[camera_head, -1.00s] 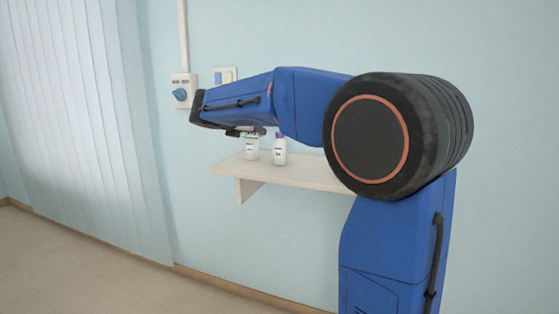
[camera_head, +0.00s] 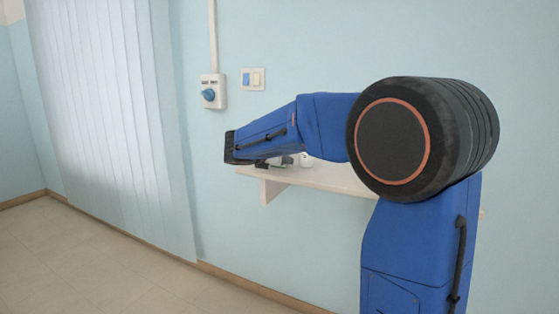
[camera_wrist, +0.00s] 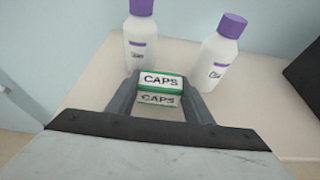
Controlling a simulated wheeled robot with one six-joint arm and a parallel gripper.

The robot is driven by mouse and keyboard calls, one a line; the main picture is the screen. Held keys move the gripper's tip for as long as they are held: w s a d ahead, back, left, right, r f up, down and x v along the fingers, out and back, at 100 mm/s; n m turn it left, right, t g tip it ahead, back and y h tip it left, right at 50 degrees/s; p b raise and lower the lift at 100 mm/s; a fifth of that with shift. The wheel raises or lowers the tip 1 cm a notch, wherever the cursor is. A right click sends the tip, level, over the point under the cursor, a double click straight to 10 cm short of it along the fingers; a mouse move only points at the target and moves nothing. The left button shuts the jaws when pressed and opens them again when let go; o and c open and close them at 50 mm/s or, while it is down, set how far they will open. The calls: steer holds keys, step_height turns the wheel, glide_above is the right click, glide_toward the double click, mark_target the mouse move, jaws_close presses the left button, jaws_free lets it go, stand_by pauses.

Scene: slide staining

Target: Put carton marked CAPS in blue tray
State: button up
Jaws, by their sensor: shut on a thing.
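A small white carton with green edges, marked CAPS (camera_wrist: 161,80), sits between the fingers of my gripper (camera_wrist: 160,95) in the wrist view. The fingers are shut on it from both sides. In the head view my gripper (camera_head: 268,162) shows only as a dark shape under the arm's end, by the left end of the shelf; the carton cannot be made out there. I cannot tell whether the carton touches the shelf. I see no blue tray in either view.
A white shelf (camera_head: 335,181) is fixed to the wall. Two white bottles with purple caps stand on it, one behind the carton (camera_wrist: 140,45) and one to the right (camera_wrist: 220,55). A dark object (camera_wrist: 305,75) is at the right edge.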

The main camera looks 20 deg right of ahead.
steer(key=o, duration=1)
steer(key=shift+f, duration=0.1)
steer(key=shift+v, duration=6.05)
steer(key=shift+s, duration=0.1)
